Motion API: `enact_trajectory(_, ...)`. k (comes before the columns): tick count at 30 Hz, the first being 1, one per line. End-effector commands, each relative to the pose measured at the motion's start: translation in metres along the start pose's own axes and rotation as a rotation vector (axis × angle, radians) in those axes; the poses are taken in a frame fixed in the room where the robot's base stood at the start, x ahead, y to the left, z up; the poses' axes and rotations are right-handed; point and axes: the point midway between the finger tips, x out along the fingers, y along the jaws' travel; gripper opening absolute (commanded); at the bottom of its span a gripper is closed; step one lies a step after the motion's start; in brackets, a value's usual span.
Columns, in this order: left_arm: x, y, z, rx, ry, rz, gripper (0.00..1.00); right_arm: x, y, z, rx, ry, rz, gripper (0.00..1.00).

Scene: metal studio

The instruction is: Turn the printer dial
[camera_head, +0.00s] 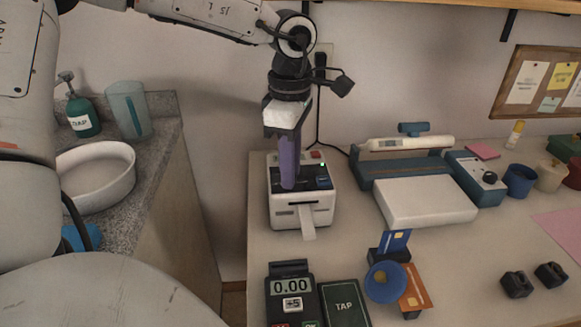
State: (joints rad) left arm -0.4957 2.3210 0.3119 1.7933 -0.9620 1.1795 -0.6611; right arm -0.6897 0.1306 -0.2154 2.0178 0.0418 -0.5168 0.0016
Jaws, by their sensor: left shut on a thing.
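The printer (276,215) is a small white box with a dark top panel and a paper slip (308,228) hanging from its front slot. It stands at the left of the table. My left gripper (289,183) comes down from above onto the printer's top panel, with its purple finger part pointing straight down. It is shut at the panel, where the dial would be; the dial itself is hidden behind the fingers. My right gripper is not in view.
A white-and-blue device (425,200) stands right of the printer. A card reader (290,290), a TAP pad (345,303) and a card holder (388,255) are in front. A counter with a white basin (97,185) is at the left. A wall socket and cable are behind.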

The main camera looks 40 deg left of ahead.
Motion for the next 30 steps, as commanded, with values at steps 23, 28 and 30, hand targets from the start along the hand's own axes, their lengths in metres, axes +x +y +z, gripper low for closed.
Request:
enact_trajectory(23,0.002,0.003,0.0,-0.614,-0.001,0.004,0.0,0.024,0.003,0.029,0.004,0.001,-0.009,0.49)
enact_trajectory(28,0.001,0.003,-0.001,-0.759,-0.001,0.002,0.0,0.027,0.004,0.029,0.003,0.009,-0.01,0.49)
enact_trajectory(30,0.001,0.003,-0.001,-0.812,-0.001,0.003,0.0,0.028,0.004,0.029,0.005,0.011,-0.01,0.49)
